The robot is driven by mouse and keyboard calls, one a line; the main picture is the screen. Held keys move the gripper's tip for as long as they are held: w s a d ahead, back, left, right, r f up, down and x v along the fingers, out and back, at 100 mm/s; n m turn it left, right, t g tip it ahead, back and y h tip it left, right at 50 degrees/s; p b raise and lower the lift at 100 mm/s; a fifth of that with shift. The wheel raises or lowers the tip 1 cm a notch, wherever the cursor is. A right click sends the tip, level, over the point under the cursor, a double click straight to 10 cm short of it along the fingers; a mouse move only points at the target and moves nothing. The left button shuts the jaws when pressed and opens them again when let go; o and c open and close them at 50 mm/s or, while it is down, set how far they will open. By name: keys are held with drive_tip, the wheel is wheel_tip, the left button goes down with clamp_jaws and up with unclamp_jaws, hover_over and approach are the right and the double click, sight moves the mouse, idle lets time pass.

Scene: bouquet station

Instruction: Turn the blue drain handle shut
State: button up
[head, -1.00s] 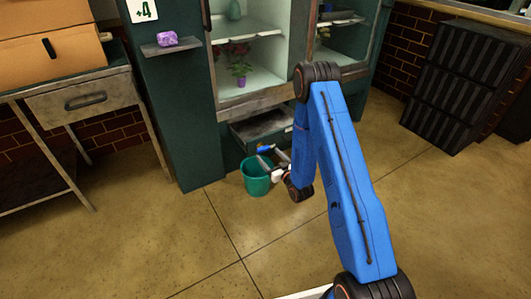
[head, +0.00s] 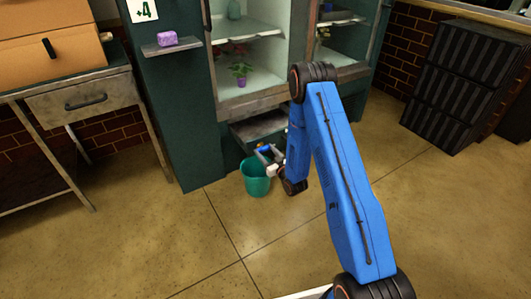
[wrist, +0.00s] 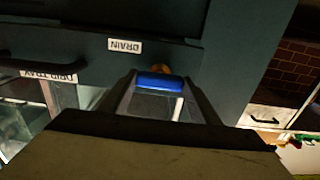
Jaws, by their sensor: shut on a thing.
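The blue drain handle (wrist: 160,82) lies between the two dark fingers of my gripper (wrist: 162,92) in the wrist view. It lies crosswise in that picture, with a small orange-brown fitting (wrist: 161,69) behind it against the dark green cabinet. A DRAIN label (wrist: 125,46) shows upside down close by. In the head view the blue handle (head: 264,149) is a small patch low on the cabinet front. My gripper (head: 268,155) is at it, shut on it. The fingers hide part of the handle, and its exact turn angle is hard to tell.
A teal bucket (head: 256,179) stands on the floor just below my gripper. A drip tray drawer (head: 262,127) sticks out above. A wooden table (head: 75,95) is at the left and dark crates (head: 455,95) are at the right. The floor in front is clear.

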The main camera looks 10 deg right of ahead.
drive_tip(key=shift+m, duration=0.3)
drive_tip(key=m, duration=0.3)
drive_tip(key=shift+m, duration=0.3)
drive_tip(key=m, duration=0.4)
drive_tip(key=shift+m, duration=0.3)
drive_tip(key=m, duration=0.4)
drive_tip(key=shift+m, duration=2.5)
drive_tip(key=o, duration=1)
drive_tip(key=shift+o, duration=0.2)
